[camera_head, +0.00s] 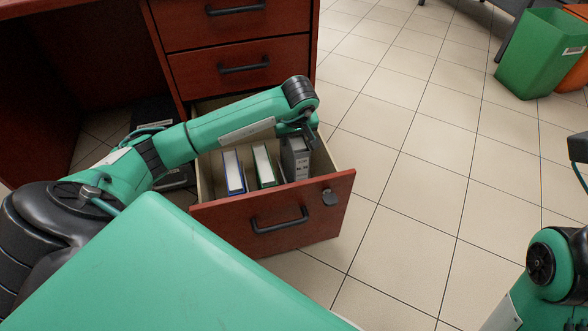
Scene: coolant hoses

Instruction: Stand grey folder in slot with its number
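The grey folder (299,166) stands upright in the right part of the open lower drawer, with a pale label and dark marks on its spine that are too small to read. A blue folder (233,171) and a green folder (264,166) stand to its left in the same drawer. My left gripper (312,136) points down at the top of the grey folder. Its fingers are small and dark, and I cannot tell whether they grip the folder. Slot numbers are not visible.
The open drawer (275,222) has a red-brown front with a black handle, below two closed drawers (240,70). My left arm crosses above its left and back parts. A green bin (540,55) stands at the upper right. The tiled floor (420,170) right of the drawer is clear.

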